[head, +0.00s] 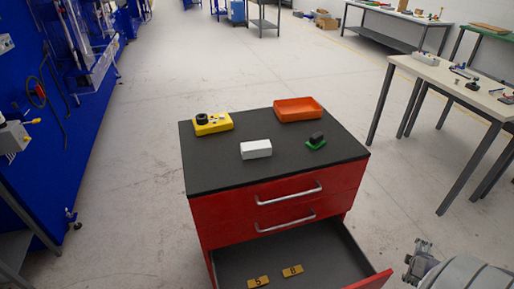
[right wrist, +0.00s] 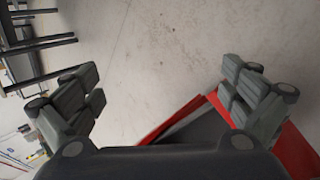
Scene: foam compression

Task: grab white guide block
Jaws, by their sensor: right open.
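The white guide block (head: 256,149) lies on the dark top of the red drawer cabinet (head: 240,172), near the middle. My right gripper (head: 418,262) is at the lower right of the head view, right of the open drawer and well away from the block. The block does not show in the right wrist view. My left gripper is not in view.
On the cabinet top are a yellow block with a black ring (head: 213,123), an orange tray (head: 298,109) and a green-based black part (head: 316,141). The bottom drawer (head: 235,270) is pulled out and holds two small yellow pieces (head: 292,270). Workbenches stand at the right.

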